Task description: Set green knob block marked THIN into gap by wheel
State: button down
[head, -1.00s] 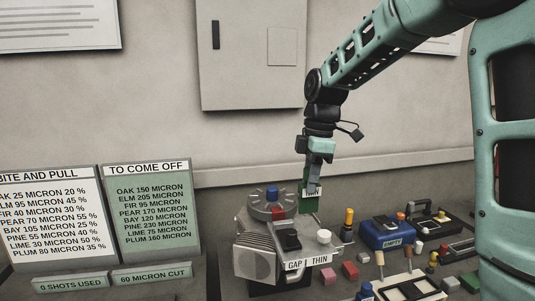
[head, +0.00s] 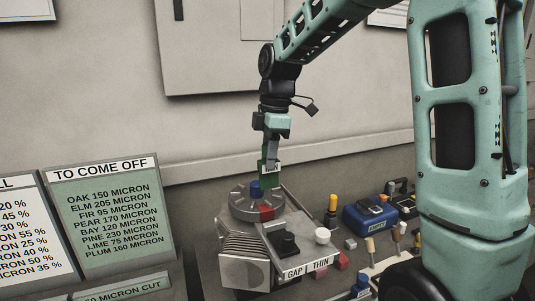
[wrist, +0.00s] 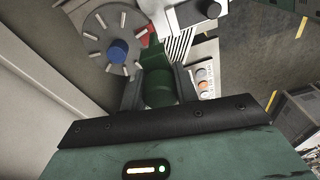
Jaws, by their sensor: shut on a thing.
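My gripper (head: 269,150) is shut on the green knob block (head: 269,176), whose white label is partly readable as THIN. The block's green knob (wrist: 158,88) sits between the fingers in the wrist view. The block is upright, just behind and above the grey wheel (head: 240,200) with a blue hub (head: 256,188). The wheel also shows in the wrist view (wrist: 95,40), left of the block. A red block (head: 267,213) sits at the wheel's near edge. The machine's front label (head: 308,269) reads GAP THIN. I cannot tell whether the held block touches the machine.
A white knob (head: 322,236) and a black block (head: 284,241) stand on the machine's right side. A blue box (head: 369,219) and several small pegs stand to the right. Sign boards (head: 105,215) stand at the left.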

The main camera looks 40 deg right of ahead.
aim_at(270, 188)
jog(key=shift+f+b, duration=2.35)
jog(key=shift+f, duration=1.25)
jog(key=shift+f, duration=0.25)
jog(key=shift+f+b, duration=1)
jog(key=shift+f, duration=0.4)
jog(key=shift+f, duration=0.35)
jog(key=c, duration=1)
grip_release()
